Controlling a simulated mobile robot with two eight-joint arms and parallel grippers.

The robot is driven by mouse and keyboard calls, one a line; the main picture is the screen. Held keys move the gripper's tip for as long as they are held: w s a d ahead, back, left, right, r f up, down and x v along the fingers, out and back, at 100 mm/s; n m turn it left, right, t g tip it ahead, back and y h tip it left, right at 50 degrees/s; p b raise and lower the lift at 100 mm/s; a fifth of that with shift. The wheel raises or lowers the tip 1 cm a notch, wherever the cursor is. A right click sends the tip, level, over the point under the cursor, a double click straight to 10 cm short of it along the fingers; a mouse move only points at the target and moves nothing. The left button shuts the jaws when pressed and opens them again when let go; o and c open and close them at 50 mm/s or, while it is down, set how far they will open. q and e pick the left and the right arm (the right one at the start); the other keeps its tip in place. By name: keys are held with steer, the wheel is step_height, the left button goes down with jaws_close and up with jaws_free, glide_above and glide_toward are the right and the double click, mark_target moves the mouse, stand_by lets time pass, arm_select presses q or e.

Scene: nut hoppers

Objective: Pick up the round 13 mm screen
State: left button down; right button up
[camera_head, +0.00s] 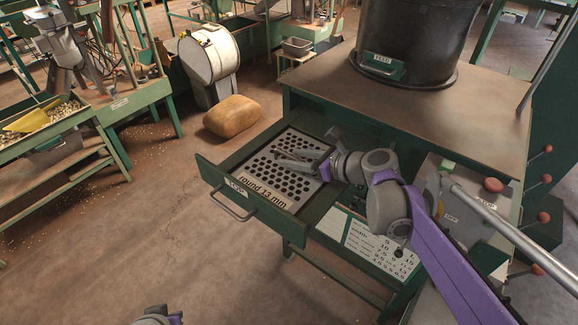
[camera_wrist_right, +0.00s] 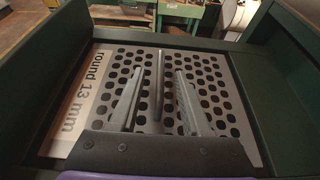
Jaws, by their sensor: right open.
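The round 13 mm screen (camera_head: 256,168) is a pale metal plate with rows of round holes and a strip printed "round 13 mm". It lies flat in the pulled-out green drawer (camera_head: 215,176), labelled "TOP". In the right wrist view the screen (camera_wrist_right: 218,92) fills the middle, with its lettered strip at the left. My right gripper (camera_head: 278,158) is over the screen, and its fingers hide some of the holes. Contact with the plate cannot be told.
A green-framed machine with a brown top (camera_head: 340,88) carries a black hopper (camera_head: 415,40) labelled "FEED". A white chart (camera_head: 380,247) is right of the drawer. A brown sack (camera_head: 232,116) lies on the floor behind it. The floor left of the drawer is clear.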

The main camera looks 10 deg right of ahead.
mark_target(286, 155)
steer(key=x, duration=0.5)
steer(key=shift+w+a+p, duration=0.15)
steer(key=shift+w+p, duration=0.15)
steer(key=shift+s+r, duration=0.1)
steer(key=shift+s, duration=0.05)
jaws_close()
stand_by(1.0)
